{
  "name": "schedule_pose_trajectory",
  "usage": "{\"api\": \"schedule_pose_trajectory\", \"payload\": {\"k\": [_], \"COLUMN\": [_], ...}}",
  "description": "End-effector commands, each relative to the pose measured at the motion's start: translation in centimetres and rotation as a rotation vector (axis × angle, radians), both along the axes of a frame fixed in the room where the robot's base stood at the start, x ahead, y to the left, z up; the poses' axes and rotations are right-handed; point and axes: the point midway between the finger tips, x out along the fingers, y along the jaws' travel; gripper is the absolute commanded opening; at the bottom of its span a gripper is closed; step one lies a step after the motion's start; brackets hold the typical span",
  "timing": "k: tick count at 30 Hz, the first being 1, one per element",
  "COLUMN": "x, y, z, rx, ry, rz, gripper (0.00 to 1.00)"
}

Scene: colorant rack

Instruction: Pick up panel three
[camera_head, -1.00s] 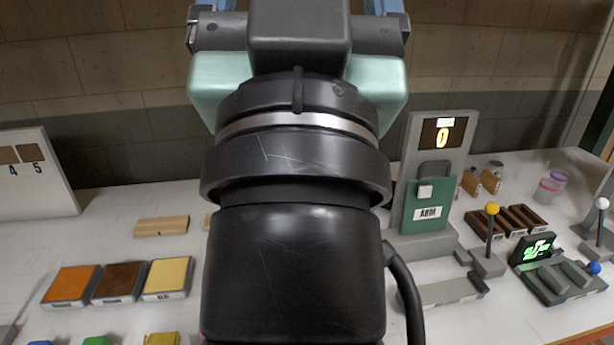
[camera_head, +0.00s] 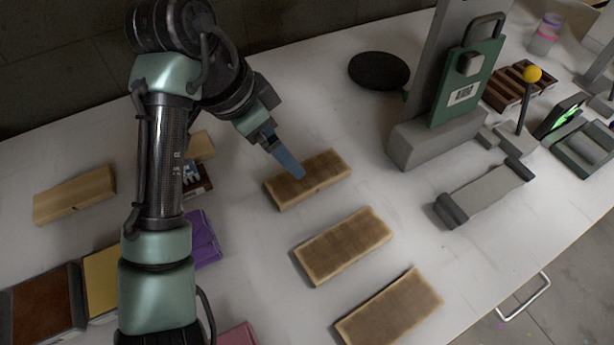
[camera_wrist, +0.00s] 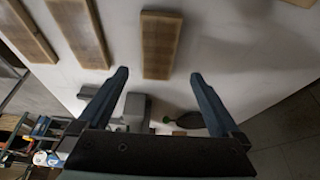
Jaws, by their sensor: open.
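Three brown wooden panels lie apart on the white table in the head view: a far one (camera_head: 308,180), a middle one (camera_head: 343,245) and a near one (camera_head: 391,308). No number is readable on them, so I cannot tell which is panel three. My gripper (camera_head: 300,176) is open, its blue finger over the far panel and partly covering it. In the wrist view my gripper (camera_wrist: 160,73) shows both fingers spread, with one panel (camera_wrist: 160,45) lined up between them. The gap in height between fingers and panel is unclear.
A grey stand with a green tagged plate (camera_head: 468,83) rises right of the panels. A black disc (camera_head: 379,70) lies behind. A light wooden block (camera_head: 75,194) and purple piece (camera_head: 205,240) are at left. A yellow-knobbed lever (camera_head: 532,74) stands right.

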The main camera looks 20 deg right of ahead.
Motion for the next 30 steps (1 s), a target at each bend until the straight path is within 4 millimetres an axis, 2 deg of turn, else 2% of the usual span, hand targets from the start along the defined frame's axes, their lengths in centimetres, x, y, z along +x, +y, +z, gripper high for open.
{"api": "schedule_pose_trajectory", "payload": {"k": [1,4,13,21,30], "x": [0.1,0.2,0.5,0.6,0.7], "y": [-0.4,-1.1,-2.1,-3.7,-3.9], "z": [-1.2,-2.7,-5.0,-8.5,-9.2], "rx": [-0.002,-0.001,-0.002,-0.002,-0.001], "ry": [0.003,0.001,-0.001,-0.002,-0.004], "rz": [0.000,0.001,0.004,0.003,0.004], "gripper": [1.00,1.00,1.00,1.00,1.00]}}
